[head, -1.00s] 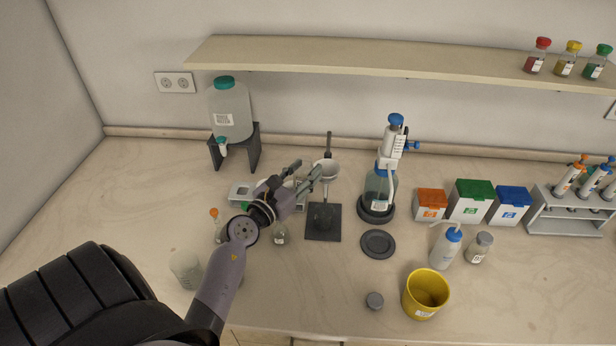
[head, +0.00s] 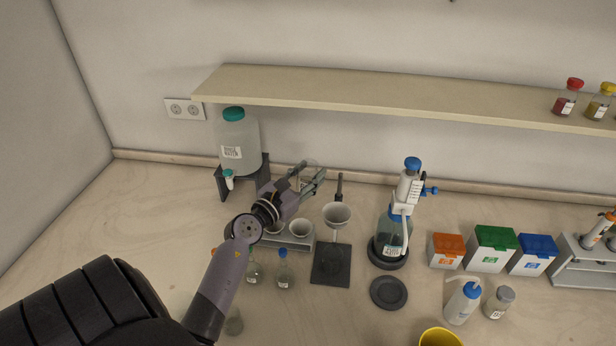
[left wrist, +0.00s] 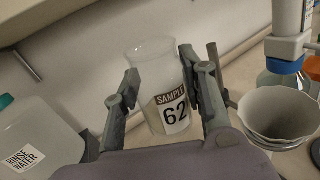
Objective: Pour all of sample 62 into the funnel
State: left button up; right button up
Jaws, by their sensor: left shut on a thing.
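My left gripper (head: 310,180) is shut on the sample 62 beaker, a clear glass vessel (left wrist: 155,75) with a "SAMPLE 62" label. In the left wrist view it sits between my two fingers (left wrist: 160,100), mouth up and roughly upright. In the head view the beaker is faint and partly hidden by the fingers. How much it holds is unclear. The white funnel (head: 337,213) sits in a stand with a dark base (head: 331,265). It also shows at the right of the left wrist view (left wrist: 280,115). The beaker is up and left of the funnel in the head view, apart from it.
A rinse water jug (head: 238,140) on a black stand is at the left. A tray with cups (head: 300,243) and small flasks (head: 283,270) lie under and before my arm. A bottle with a dispenser (head: 394,230) stands right of the funnel. A shelf (head: 400,98) runs above.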

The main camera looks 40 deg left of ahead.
pick_arm(q)
jog(key=m+b, duration=0.1)
jog(key=d+m+b, duration=0.1)
jog(key=shift+s+f+b, duration=0.15)
jog(key=shift+f+b, duration=0.1)
jog(key=shift+b, duration=0.05)
jog(key=d+m+b, duration=0.1)
jog(key=m+b, duration=0.1)
jog(key=m, duration=0.1)
jog(key=d+m+h+b, duration=0.1)
jog(key=m+b, duration=0.2)
jog(key=m, duration=0.1)
jog(key=d+m+t+b, duration=0.1)
jog(key=d+m+b, duration=0.1)
jog(key=m, duration=0.2)
jog(key=shift+f+h+b, duration=0.15)
jog(key=shift+h+b, duration=0.15)
pick_arm(e)
notch_tip(320, 180, down, 11)
jog(key=shift+s+d, duration=0.25)
jog(key=shift+d, duration=0.15)
jog(key=shift+d, duration=0.2)
